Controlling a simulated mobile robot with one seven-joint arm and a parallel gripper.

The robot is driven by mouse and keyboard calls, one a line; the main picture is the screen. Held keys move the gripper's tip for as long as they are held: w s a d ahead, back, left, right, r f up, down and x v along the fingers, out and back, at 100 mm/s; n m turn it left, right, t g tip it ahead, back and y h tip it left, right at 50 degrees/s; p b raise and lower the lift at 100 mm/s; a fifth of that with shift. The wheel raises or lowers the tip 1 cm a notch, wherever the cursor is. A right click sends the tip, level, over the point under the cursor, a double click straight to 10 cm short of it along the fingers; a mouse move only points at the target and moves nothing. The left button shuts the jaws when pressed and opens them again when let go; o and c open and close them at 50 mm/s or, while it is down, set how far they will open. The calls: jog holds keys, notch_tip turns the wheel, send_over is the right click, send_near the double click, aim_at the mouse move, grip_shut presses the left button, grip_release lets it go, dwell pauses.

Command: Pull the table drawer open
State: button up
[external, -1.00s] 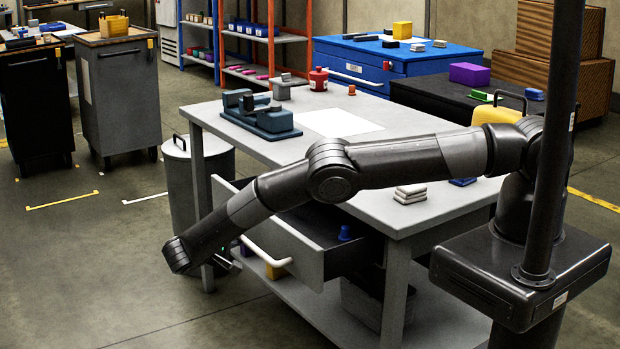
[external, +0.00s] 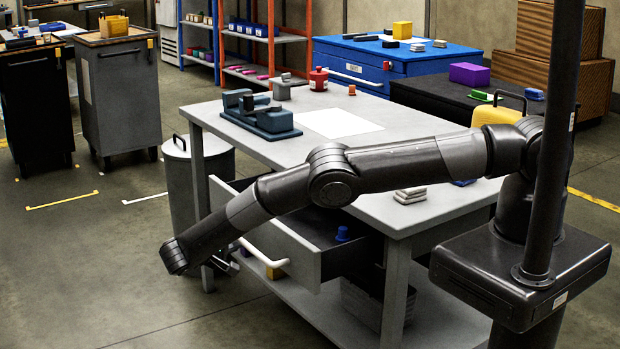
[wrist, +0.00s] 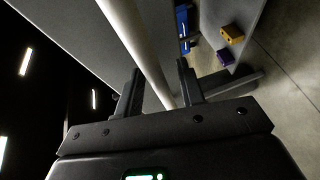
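The table drawer (external: 294,252) is pulled out from the grey table (external: 385,224), its inside showing in the external view. Its white bar handle (external: 264,252) is on the drawer front. My gripper (external: 236,264) is low in front of the drawer, near the handle's left end. In the wrist view, my gripper (wrist: 160,82) has its two dark fingers apart. The handle (wrist: 139,45) runs between them, with a gap visible on each side. A small blue object (external: 342,233) stands inside the drawer.
A blue machine-like block (external: 262,118), a white sheet (external: 338,123) and small items are on the tabletop. A grey bin (external: 180,180) stands beside the table's left leg. A yellow block (external: 276,272) is on the lower shelf.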

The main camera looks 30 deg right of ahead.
jog(key=s+a+r, duration=0.2)
jog(key=a+r, duration=0.2)
jog(key=r, duration=0.4)
jog(key=shift+a, duration=0.25)
dwell(0.8)
jog(key=shift+w, duration=0.1)
